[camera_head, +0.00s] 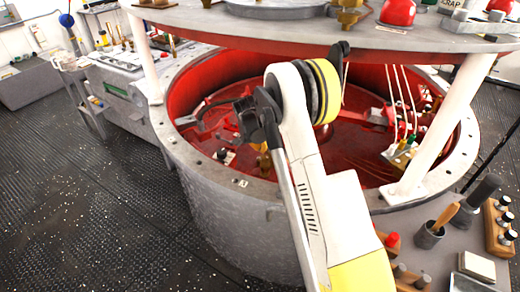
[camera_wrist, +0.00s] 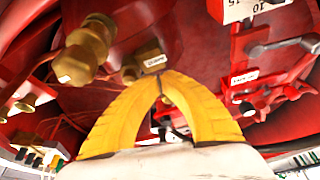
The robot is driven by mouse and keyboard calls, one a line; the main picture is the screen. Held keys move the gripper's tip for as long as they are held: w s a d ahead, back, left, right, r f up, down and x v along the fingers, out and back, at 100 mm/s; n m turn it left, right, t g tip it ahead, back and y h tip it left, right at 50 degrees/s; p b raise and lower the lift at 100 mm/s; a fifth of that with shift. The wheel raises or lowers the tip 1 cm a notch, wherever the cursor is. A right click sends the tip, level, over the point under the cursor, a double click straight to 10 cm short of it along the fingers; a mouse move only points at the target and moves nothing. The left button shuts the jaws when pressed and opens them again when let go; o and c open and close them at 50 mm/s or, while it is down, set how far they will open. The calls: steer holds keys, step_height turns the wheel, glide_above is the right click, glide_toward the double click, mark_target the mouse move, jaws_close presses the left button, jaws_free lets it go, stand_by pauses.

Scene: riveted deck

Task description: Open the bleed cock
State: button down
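In the wrist view, the two yellow fingers of my gripper (camera_wrist: 159,80) arch together and their tips meet. A thin dark part shows at and below the tips; I cannot tell whether it is held. Just beyond the tips is a brass fitting (camera_wrist: 140,66) with a small white label too blurred to read. A larger brass fitting (camera_wrist: 88,42) is to its upper left. I cannot tell which of these is the bleed cock. In the head view, my arm reaches into the round red-lined tub (camera_head: 182,100), and my fingers are mostly hidden behind it.
In the wrist view, a red bracket (camera_wrist: 250,92) with a grey lever and label is at right, and a white numbered box (camera_wrist: 240,8) is above it. A round deck (camera_head: 220,25) on white posts (camera_head: 445,125) overhangs the tub. Tools stand on the right bench.

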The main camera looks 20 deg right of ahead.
steer(key=shift+w+d+m+g+h, duration=0.15)
steer(key=shift+d+m+g, duration=0.05)
steer(key=shift+m, duration=0.45)
steer(key=shift+w+d+m+g+h, duration=0.15)
steer(key=shift+d+m+g, duration=0.05)
steer(key=shift+m, duration=0.45)
steer(key=shift+w+d+m+g, duration=0.25)
steer(key=shift+d+m+g, duration=0.3)
steer(key=shift+m, duration=0.75)
steer(key=shift+w+d+m+g, duration=0.1)
steer(key=shift+d+m+g, duration=0.4)
steer(key=shift+m, duration=0.8)
steer(key=shift+d, duration=0.35)
steer(key=shift+a+b, duration=0.1)
steer(key=shift+b, duration=0.2)
